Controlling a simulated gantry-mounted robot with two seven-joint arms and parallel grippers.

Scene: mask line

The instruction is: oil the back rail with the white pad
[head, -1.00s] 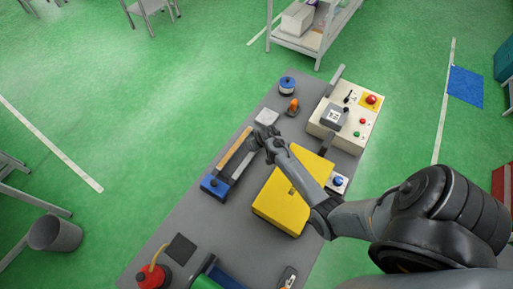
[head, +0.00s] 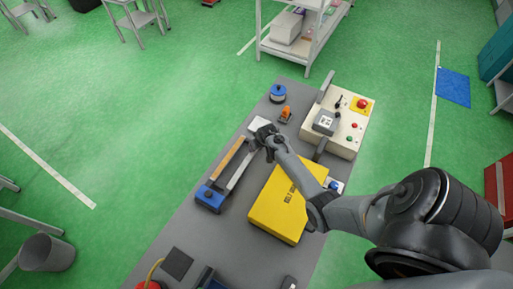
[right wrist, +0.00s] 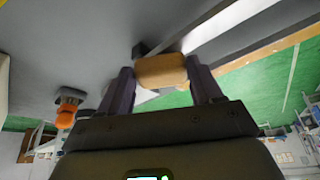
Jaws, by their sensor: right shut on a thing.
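My right gripper (head: 263,133) is over the far end of a pair of rails on the grey bench. In the right wrist view the gripper (right wrist: 161,80) is shut on a tan block with rounded edges (right wrist: 160,70), which looks like a pad but not white. A pale square (head: 258,123) lies just beyond the gripper, partly hidden by it. One rail is tan (head: 227,158) and the other grey (head: 241,168), with a blue block (head: 209,199) at their near end. I cannot tell whether the pad touches a rail. My left gripper is not in view.
A yellow box (head: 285,205) lies under my right forearm. A control box (head: 345,125) with buttons stands at the right. A blue-topped spool (head: 278,93) and an orange item (head: 286,114) stand at the far end. A dark square (head: 177,262) lies near the front.

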